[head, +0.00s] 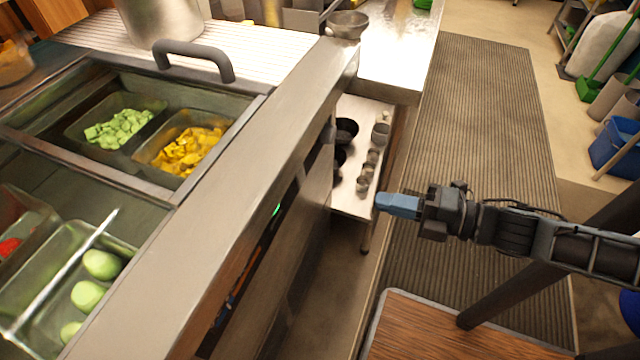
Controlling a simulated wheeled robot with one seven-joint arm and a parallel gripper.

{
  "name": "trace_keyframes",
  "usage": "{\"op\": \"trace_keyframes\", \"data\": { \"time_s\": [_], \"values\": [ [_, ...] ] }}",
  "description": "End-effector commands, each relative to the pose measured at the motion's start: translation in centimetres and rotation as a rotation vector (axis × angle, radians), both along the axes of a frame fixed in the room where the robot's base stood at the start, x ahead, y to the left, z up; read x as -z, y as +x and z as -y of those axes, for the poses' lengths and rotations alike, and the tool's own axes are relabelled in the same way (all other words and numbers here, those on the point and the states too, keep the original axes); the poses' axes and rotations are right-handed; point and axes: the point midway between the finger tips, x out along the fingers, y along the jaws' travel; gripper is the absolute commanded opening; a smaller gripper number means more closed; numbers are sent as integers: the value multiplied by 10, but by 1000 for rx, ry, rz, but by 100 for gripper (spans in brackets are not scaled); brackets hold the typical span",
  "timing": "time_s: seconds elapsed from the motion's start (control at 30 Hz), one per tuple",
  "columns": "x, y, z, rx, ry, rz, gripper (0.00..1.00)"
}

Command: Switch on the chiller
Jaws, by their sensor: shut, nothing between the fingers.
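The chiller (225,215) is a long steel counter unit on the left, with open food wells in its top. A small green light (277,209) glows on a dark panel (250,265) on its side facing my arm. I cannot make out a separate switch on that panel. My gripper (380,201), with blue fingers, is shut and empty. It points left towards the chiller's side and appears apart from it.
The wells hold green cubes (118,128), yellow pieces (190,150) and green round items (88,295). Bowls and cups stand on a low shelf (350,190) beyond the gripper. A wooden-topped surface (430,330) is at the front. The ribbed floor mat (480,120) looks clear.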

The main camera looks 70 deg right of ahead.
Motion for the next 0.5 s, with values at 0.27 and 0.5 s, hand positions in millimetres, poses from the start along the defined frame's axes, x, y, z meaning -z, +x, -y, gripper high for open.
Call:
{"op": "trace_keyframes", "data": {
  "time_s": [0.27,0.5],
  "values": [
    [2,1,3,-5,-29,2,0],
    [2,7,3,-5,-25,4,0]
  ]
}}
